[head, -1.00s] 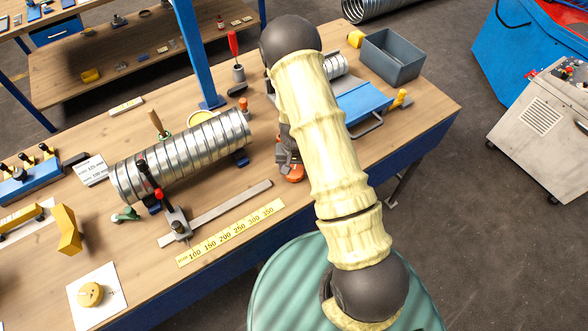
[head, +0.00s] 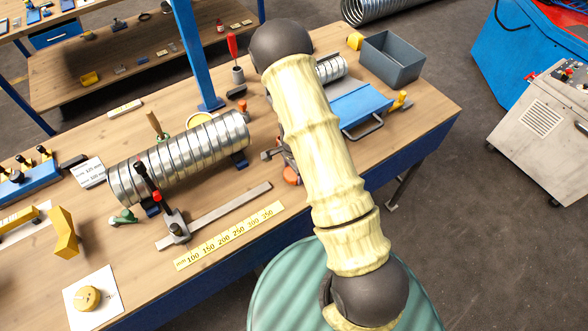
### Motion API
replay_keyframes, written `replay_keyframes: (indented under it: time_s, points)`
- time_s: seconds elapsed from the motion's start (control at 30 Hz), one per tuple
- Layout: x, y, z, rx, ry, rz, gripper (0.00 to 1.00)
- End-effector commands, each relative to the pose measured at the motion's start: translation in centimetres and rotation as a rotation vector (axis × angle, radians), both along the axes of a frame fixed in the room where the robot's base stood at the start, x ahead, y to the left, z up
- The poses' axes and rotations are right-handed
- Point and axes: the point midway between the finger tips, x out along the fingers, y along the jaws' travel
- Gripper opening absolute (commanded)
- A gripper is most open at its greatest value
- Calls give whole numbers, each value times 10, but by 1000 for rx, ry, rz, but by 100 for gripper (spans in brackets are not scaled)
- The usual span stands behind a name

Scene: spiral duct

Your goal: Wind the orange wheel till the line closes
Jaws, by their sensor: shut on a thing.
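The orange wheel (head: 291,176) shows in the head view as a small orange piece at the left edge of my arm, near the front of the bench. Most of it is hidden. My gripper (head: 284,158) is largely behind my arm, at the wheel, and is shut on it. A dark grey part sticks out leftward there. The fingertips and their contact are hidden. I cannot tell which part is the line, or whether it is closed.
A ribbed spiral duct (head: 180,158) lies on the bench left of my arm, by a steel rail with an upright clamp (head: 176,228). A yellow number scale (head: 230,236) lies in front. A blue plate (head: 360,108) and grey bin (head: 391,60) are right.

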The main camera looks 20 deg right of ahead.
Motion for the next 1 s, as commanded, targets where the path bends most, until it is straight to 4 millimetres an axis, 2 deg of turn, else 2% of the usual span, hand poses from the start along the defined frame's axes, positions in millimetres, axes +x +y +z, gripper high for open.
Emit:
replay_keyframes:
  time_s: [0.2,0.5,1.0]
  points:
    - [2,-1,2,-3,-5,-189,38]
    - [2,-1,2,-2,-6,-361,38]
    - [2,-1,2,-2,-7,-409,38]
